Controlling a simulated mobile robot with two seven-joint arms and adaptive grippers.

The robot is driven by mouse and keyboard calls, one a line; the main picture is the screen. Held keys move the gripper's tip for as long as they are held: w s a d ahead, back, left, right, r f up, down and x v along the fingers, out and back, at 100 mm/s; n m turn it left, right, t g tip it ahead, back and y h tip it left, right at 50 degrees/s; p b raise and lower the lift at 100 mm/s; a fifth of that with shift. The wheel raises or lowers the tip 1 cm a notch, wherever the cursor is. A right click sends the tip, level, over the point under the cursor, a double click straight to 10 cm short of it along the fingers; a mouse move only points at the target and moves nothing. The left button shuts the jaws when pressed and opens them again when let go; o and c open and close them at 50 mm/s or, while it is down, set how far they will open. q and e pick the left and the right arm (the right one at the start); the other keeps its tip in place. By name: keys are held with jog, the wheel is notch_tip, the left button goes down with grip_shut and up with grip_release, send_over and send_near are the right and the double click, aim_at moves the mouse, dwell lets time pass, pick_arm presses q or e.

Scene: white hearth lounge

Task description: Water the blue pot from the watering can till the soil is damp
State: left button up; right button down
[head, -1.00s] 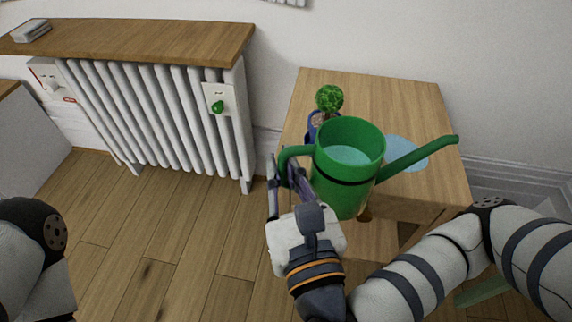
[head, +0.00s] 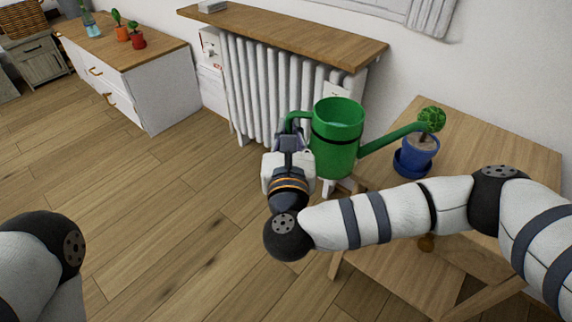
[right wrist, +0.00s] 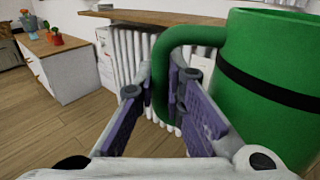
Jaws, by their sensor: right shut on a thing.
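The green watering can (head: 336,150), with a dark band, is held up roughly upright beside the table's left edge. Its spout points right and its tip reaches the plant in the blue pot (head: 417,158), overlapping it in this view; whether they touch I cannot tell. My right gripper (head: 290,133) is shut on the can's handle, which also shows between the fingers in the right wrist view (right wrist: 163,72). My left gripper is out of view.
The wooden table (head: 502,145) is bare right of the pot; my right arm crosses over its front. A white radiator (head: 262,88) under a wooden shelf (head: 290,35) stands behind the can. A white cabinet (head: 165,92) with small plants is at the left. Floor is open at left.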

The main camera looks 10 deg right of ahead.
jog(key=w+d+r+m+g+h, duration=0.1)
jog(key=w+d+r+m+h, duration=0.35)
jog(key=w, duration=0.55)
notch_tip(320, 180, up, 9)
jog(key=d+m+p, duration=0.1)
jog(key=m, duration=0.1)
jog(key=shift+d, duration=0.25)
dwell(1.4)
notch_tip(320, 180, down, 9)
jog(key=n+b, duration=0.2)
jog(key=n, duration=0.2)
notch_tip(320, 180, up, 4)
jog(key=shift+r+p, duration=0.25)
jog(key=shift+p, duration=0.85)
jog(key=shift+s+y, duration=0.1)
jog(key=shift+y, duration=0.25)
